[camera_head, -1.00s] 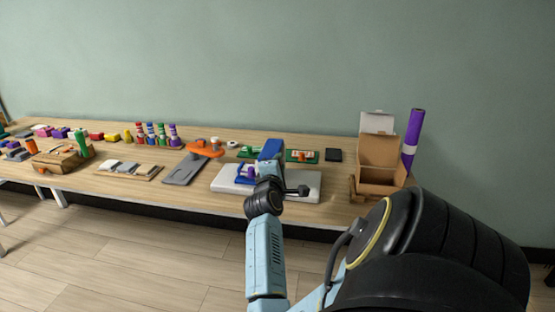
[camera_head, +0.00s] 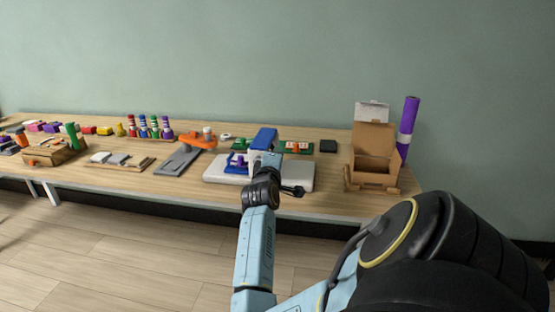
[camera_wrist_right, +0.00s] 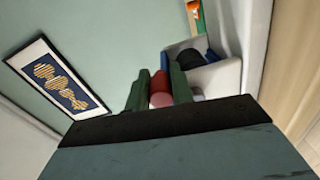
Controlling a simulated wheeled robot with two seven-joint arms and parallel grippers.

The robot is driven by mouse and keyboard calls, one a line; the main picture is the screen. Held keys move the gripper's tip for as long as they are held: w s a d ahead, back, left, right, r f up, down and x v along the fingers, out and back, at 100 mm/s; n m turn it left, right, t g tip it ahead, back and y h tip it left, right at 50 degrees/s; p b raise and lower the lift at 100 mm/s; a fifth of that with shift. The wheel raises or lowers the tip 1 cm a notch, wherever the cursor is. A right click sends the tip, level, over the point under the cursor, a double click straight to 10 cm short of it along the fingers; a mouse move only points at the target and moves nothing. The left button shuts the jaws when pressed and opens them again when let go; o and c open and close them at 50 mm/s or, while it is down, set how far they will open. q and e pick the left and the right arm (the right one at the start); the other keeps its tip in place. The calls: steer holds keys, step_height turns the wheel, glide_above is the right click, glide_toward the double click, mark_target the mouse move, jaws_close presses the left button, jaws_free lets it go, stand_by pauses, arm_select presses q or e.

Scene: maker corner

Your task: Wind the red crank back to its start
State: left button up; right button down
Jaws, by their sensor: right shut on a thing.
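The red crank's handle (camera_wrist_right: 160,88) shows in the right wrist view between the two green fingers of my right gripper (camera_wrist_right: 159,93), which is shut on it. The crank's device has a white base (camera_head: 301,176) on the table, with a blue-topped block (camera_head: 263,137) and a purple-blue part (camera_head: 237,162) on it. In the head view my right wrist is in front of the device and hides the crank and fingertips. My left gripper is not in view.
An open cardboard box (camera_head: 374,140) and a purple roll (camera_head: 409,122) stand right of the device. A grey board with an orange part (camera_head: 178,158) lies to its left. Green boards (camera_head: 297,147) and a black block (camera_head: 328,146) lie behind. The table's front edge is close.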

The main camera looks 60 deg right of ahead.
steer(key=shift+w+a+f, duration=0.15)
steer(key=shift+w+a, duration=0.1)
steer(key=shift+w, duration=0.15)
steer(key=c, duration=1.3)
jaws_free()
steer(key=shift+w, duration=0.15)
steer(key=shift+o, duration=0.5)
steer(key=shift+s+d, duration=0.15)
steer(key=shift+s, duration=0.1)
steer(key=v, duration=0.7)
steer(key=shift+a+p, duration=0.25)
steer(key=shift+p, duration=0.1)
steer(key=shift+s, duration=0.1)
steer(key=shift+c, duration=0.5)
